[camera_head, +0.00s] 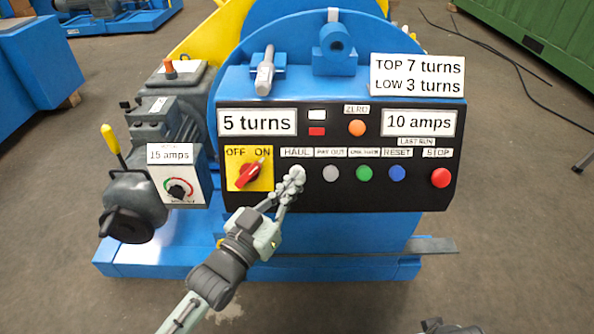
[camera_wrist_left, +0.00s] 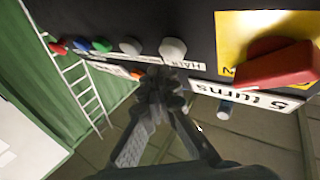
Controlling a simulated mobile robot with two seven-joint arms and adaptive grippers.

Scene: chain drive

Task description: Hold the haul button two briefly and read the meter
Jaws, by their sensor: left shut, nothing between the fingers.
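The control panel (camera_head: 300,204) faces me on the blue machine. The turns meter (camera_head: 257,122) reads "5 turns". My left gripper (camera_head: 293,182) is shut and empty, its fingertips in front of the panel just below the HAUL label (camera_head: 297,153). The red selector switch (camera_head: 249,174) points toward ON.
PAY OUT (camera_head: 330,174), green (camera_head: 364,174), RESET (camera_head: 397,173) and STOP (camera_head: 440,178) buttons sit right of HAUL. The last-run display (camera_head: 419,122) reads "10 amps". A sign (camera_head: 418,76) says top 7, low 3 turns. A dial box (camera_head: 177,178) reads "15 amps".

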